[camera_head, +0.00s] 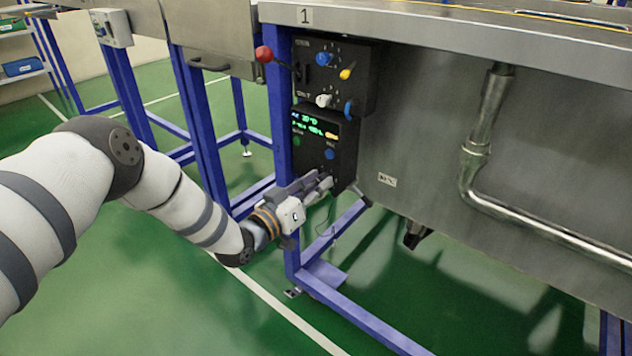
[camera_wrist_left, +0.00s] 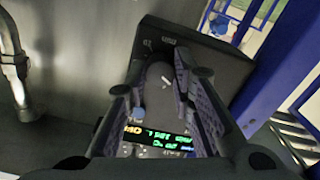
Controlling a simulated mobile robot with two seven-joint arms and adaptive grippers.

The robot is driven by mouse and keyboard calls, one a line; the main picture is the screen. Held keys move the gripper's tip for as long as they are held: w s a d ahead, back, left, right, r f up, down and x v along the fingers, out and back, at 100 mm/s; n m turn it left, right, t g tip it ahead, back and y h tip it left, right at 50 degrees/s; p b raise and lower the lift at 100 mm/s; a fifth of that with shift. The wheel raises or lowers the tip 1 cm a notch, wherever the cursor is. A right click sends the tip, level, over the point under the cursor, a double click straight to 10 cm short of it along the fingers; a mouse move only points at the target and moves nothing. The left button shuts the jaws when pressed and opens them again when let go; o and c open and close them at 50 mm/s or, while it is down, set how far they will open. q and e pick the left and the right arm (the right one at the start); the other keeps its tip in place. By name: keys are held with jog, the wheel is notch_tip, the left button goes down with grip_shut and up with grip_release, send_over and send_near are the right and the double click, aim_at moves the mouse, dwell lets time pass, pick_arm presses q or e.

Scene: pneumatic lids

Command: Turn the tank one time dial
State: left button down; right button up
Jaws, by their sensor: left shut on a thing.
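The tank one panel is a black lower control box (camera_head: 330,130) with a lit green display, under the "1" label on the tank frame. My left gripper (camera_head: 326,183) is at the low end of this box and hides the dial there. In the left wrist view the box looks upside down. A dark grey dial (camera_wrist_left: 160,76) with a white mark lies between the fingertips of my left gripper (camera_wrist_left: 166,70), which is shut on it. Exact finger contact is hard to see. My right gripper is not in view.
An upper control box (camera_head: 362,85) carries blue, yellow and white knobs. A lever with a red ball (camera_head: 264,54) sticks out at its left. A blue frame leg (camera_head: 280,150) stands beside the boxes. A steel pipe (camera_head: 482,130) runs along the tank at right.

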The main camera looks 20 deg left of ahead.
pick_arm(q)
jog(key=shift+m, duration=0.7)
jog(key=c, duration=1.4)
grip_release()
jog(key=shift+o, duration=0.2)
jog(key=v, duration=1.2)
